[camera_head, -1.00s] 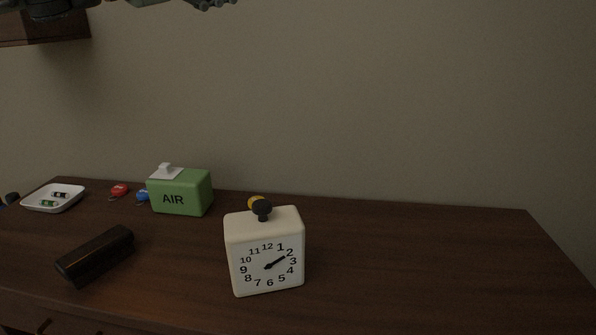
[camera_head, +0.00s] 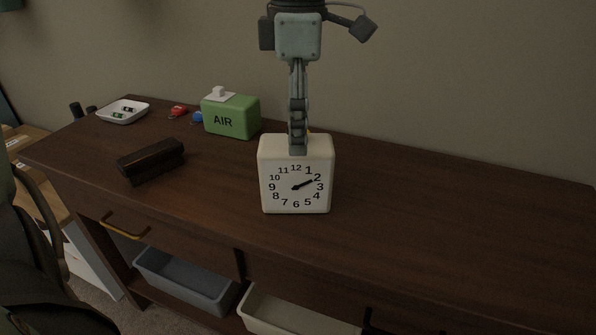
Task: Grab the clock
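The clock (camera_head: 296,188) is a white, rounded box with black numerals and hands, upright on the dark wooden table. My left gripper (camera_head: 298,148) points straight down at the clock's top, where the dark knob was visible earlier. I see it edge-on, with one finger line in front. The fingers cover the knob, so I cannot tell whether they are closed on it or only around it. The clock rests on the table. My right gripper is not in view.
A black case (camera_head: 151,161) lies left of the clock. Behind are a green AIR box (camera_head: 231,117), a white tray (camera_head: 123,111) and red (camera_head: 178,111) and blue (camera_head: 197,117) items. The table is clear to the right. Bins (camera_head: 186,279) stand below.

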